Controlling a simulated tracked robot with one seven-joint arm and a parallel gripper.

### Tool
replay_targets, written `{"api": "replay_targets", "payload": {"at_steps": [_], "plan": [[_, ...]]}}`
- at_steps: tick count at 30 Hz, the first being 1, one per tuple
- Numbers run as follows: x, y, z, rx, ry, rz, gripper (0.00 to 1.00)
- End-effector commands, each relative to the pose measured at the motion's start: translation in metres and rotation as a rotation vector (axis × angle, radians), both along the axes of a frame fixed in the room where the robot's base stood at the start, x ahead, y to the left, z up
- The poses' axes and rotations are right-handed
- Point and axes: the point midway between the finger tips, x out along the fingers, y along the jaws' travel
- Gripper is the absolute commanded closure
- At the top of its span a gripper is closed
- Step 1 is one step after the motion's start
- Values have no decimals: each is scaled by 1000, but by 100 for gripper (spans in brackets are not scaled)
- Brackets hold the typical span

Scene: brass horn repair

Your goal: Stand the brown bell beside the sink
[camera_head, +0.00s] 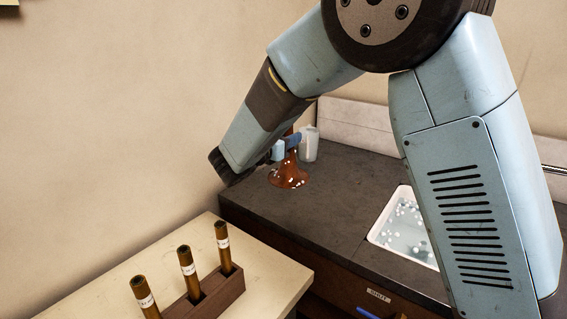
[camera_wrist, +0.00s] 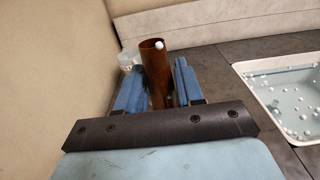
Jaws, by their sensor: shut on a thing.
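The brown bell (camera_head: 288,175) is upright, flared end down, at the back left of the dark counter in the head view. Its flare is at the counter surface; I cannot tell whether it bears on it. My gripper (camera_head: 283,147) is shut on its narrow upper tube. In the wrist view the tube (camera_wrist: 156,66) stands between the blue fingers of my gripper (camera_wrist: 160,88), and its flare is hidden. The sink (camera_head: 405,230), a white basin with water and white bubbles, is to the right of the bell, with bare counter between them. It also shows in the wrist view (camera_wrist: 246,78).
A whitish translucent container (camera_head: 309,144) stands just behind the bell, near the wall. A wooden rack (camera_head: 217,293) with three labelled brass tubes is on the pale table (camera_head: 268,262) at front left. Bare dark counter (camera_head: 330,205) lies between bell and sink.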

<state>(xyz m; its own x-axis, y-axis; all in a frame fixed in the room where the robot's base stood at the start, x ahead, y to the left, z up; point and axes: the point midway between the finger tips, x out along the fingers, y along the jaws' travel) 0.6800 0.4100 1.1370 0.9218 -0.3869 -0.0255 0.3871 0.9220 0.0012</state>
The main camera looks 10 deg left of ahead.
Motion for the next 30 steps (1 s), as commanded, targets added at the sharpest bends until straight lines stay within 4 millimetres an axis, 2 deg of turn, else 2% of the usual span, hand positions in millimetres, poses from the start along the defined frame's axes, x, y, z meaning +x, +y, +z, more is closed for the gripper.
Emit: {"api": "replay_targets", "payload": {"at_steps": [6, 15, 25, 30], "plan": [[34, 27, -20, -1, 0, 2, 100], [59, 49, -62, -1, 0, 4, 100], [68, 57, -77, 1, 1, 6, 100], [68, 58, -100, -1, 2, 6, 100]]}}
